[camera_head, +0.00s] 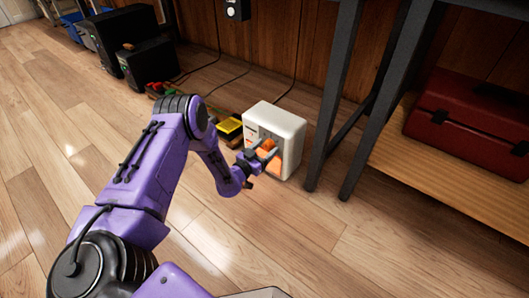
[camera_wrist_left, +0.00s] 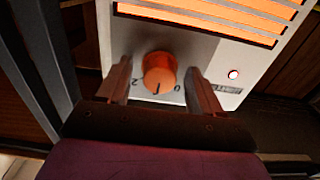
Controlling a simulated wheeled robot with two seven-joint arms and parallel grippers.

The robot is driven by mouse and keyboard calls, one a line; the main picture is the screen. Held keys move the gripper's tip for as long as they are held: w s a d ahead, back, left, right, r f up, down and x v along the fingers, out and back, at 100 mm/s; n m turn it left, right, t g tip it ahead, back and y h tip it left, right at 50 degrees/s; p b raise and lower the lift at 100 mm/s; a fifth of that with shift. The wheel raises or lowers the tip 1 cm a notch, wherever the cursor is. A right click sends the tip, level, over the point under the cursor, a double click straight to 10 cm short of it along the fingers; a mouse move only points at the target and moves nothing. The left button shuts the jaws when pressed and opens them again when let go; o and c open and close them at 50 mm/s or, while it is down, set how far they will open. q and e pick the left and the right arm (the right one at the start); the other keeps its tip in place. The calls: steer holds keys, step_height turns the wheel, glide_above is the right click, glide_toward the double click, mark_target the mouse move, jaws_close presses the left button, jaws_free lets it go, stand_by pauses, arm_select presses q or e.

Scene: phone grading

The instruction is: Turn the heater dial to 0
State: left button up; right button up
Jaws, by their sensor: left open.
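The white heater (camera_head: 285,124) stands on the wood floor near the wall, with its front facing my left arm. In the left wrist view the heater's pale front panel (camera_wrist_left: 205,55) carries an orange round dial (camera_wrist_left: 159,72) with a dark pointer line. Printed marks "2" and "0" show beside the dial, and the line lies between them. My left gripper (camera_head: 262,153) is at the heater's front. In the wrist view its two open fingers (camera_wrist_left: 160,85) stand either side of the dial, with gaps; whether they touch it is unclear.
Orange glowing heater bars (camera_wrist_left: 205,17) are near the dial. A dark metal shelf frame (camera_head: 334,90) stands right of the heater, with a red toolbox (camera_head: 465,118) on its wooden shelf (camera_head: 420,160). A yellow-black item (camera_head: 229,128) and cables lie left. Floor in front is clear.

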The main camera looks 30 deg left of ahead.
arm_select(q)
steer(key=c, duration=1)
steer(key=shift+c, duration=0.2)
arm_select(e)
steer(key=shift+r, duration=0.1)
arm_select(q)
steer(key=n+p, duration=0.1)
steer(key=n, duration=0.4)
steer(key=shift+p, duration=0.4)
steer(key=shift+n+p, duration=0.4)
steer(key=shift+n, duration=1.5)
arm_select(e)
steer(key=shift+s+a+r+g+y, duration=0.25)
steer(key=shift+s+a+r+g, duration=0.3)
steer(key=shift+s+a+r, duration=0.25)
steer(key=shift+s+a+r+g+y, duration=0.25)
steer(key=shift+s+a+r+g, duration=0.3)
steer(key=shift+s, duration=0.35)
arm_select(q)
steer(key=shift+d, duration=0.1)
